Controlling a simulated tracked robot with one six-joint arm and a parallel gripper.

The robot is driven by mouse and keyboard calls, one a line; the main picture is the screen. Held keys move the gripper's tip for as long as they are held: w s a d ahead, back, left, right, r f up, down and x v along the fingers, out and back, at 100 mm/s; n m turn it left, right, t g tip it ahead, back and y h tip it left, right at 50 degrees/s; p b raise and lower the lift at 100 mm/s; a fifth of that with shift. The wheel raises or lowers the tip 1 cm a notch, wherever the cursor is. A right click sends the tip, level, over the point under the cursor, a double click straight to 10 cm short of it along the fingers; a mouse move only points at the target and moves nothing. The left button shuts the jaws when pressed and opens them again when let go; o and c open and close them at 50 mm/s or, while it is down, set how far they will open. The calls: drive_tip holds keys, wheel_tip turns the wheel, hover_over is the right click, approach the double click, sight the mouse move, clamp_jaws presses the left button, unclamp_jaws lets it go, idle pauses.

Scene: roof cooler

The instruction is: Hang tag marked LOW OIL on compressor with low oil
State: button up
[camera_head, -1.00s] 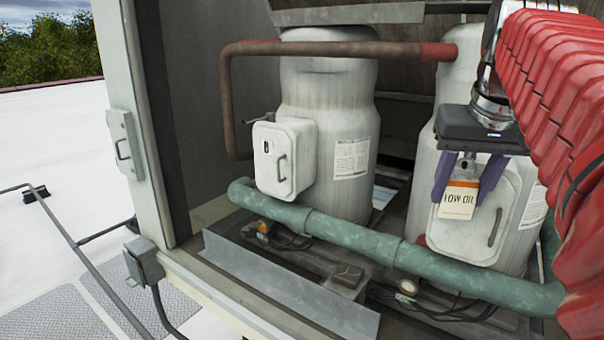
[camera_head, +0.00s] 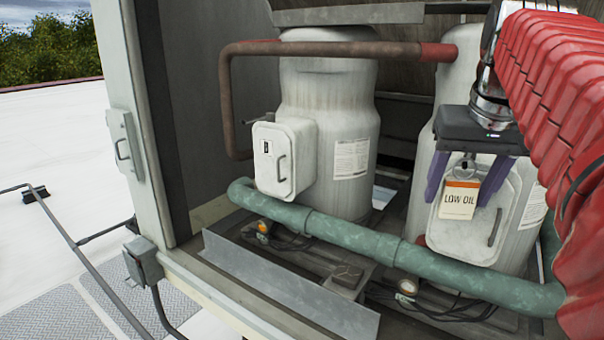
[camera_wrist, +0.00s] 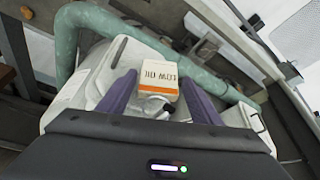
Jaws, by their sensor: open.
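The white LOW OIL tag (camera_head: 459,203) with an orange band hangs in front of the terminal cover of the right compressor (camera_head: 525,215). A small metal ring or clip shows above it, partly hidden by my gripper. My gripper (camera_head: 457,197) is open, with one purple finger on each side of the tag and a gap to it. In the wrist view the tag (camera_wrist: 160,78) lies between the spread fingers, apart from both. The left compressor (camera_head: 325,110) has a white cover box (camera_head: 283,160) and no tag on it. Oil levels cannot be read.
A green pipe (camera_head: 350,235) runs low across the front of both compressors. The cabinet's door post (camera_head: 145,130) stands at left. Open white roof lies farther left.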

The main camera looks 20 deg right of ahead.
drive_tip(key=shift+d, duration=0.15)
drive_tip(key=v, duration=1.3)
drive_tip(key=shift+s+a+r, duration=0.2)
drive_tip(key=shift+a+r, duration=0.1)
idle(0.8)
drive_tip(key=shift+s, duration=0.1)
